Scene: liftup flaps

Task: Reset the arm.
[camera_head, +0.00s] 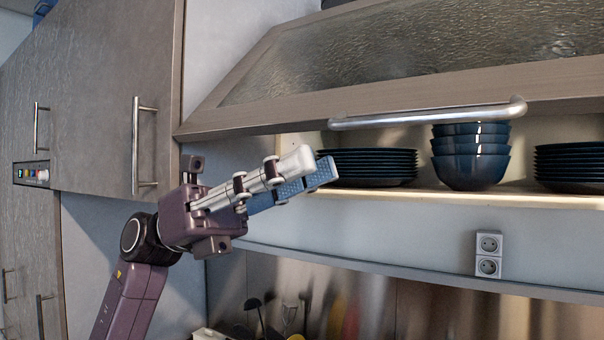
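My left gripper (311,168) is in the middle of the head view, in front of the lift-up cabinet. It points to the right and slightly up. Its white and blue fingers overlap in this view, and a blue textured pad face shows past the white finger. It appears open, with nothing seen between the fingers. The lift-up flap (400,62) is raised, with its steel bar handle (430,116) above and to the right of the fingertips. The fingertips appear in front of the left plate stack, apart from the handle. My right gripper is not in view.
The open shelf holds dark plates (368,167), stacked blue bowls (471,155) and more plates (570,166). A closed cabinet door (115,100) with a vertical handle (137,146) stands left. A socket (489,254) is on the wall below. Utensils (262,315) stand at the bottom.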

